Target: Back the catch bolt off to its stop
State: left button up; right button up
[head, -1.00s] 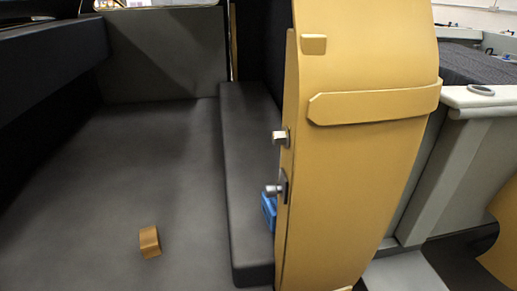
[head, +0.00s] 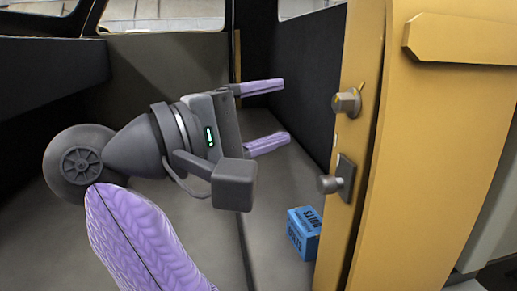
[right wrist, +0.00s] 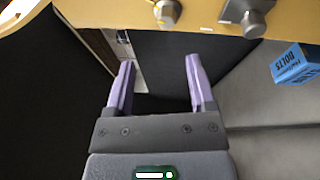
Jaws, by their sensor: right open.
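A hex-headed bolt (head: 347,102) sticks out of the edge of the yellow door (head: 400,170), with small yellow marks by it. Below it, a round metal knob (head: 328,184) stands out from a square plate on the same edge. Which of the two is the catch bolt is not labelled. Both also show at the top of the right wrist view, the hex bolt (right wrist: 166,13) and the knob (right wrist: 254,22). My right gripper (head: 284,112) is open and empty, with its lilac fingers pointing toward the door edge, left of the hex bolt and apart from it. My left gripper is out of view.
A blue box marked BOLTS (head: 304,232) sits on the grey surface beside the door, below the knob. A yellow strap-like bar (head: 460,38) crosses the door face. The space between my right fingers and the door edge is clear.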

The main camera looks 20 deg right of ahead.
aim_at(337, 104)
jog(key=shift+m+y, duration=0.5)
jog(key=shift+m, duration=0.1)
jog(key=d+b, duration=0.1)
jog(key=d, duration=0.4)
jog(key=d+b, duration=0.1)
jog(key=d, duration=0.2)
jog(key=shift+w+d+f+b, duration=0.1)
jog(key=shift+w+d+b, duration=0.1)
jog(key=shift+w+b, duration=0.15)
jog(key=shift+w+d, duration=0.15)
jog(key=shift+d, duration=0.4)
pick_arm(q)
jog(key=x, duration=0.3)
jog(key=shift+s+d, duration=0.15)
pick_arm(e)
jog(key=c, duration=0.4)
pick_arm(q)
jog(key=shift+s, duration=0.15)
pick_arm(e)
grip_shut()
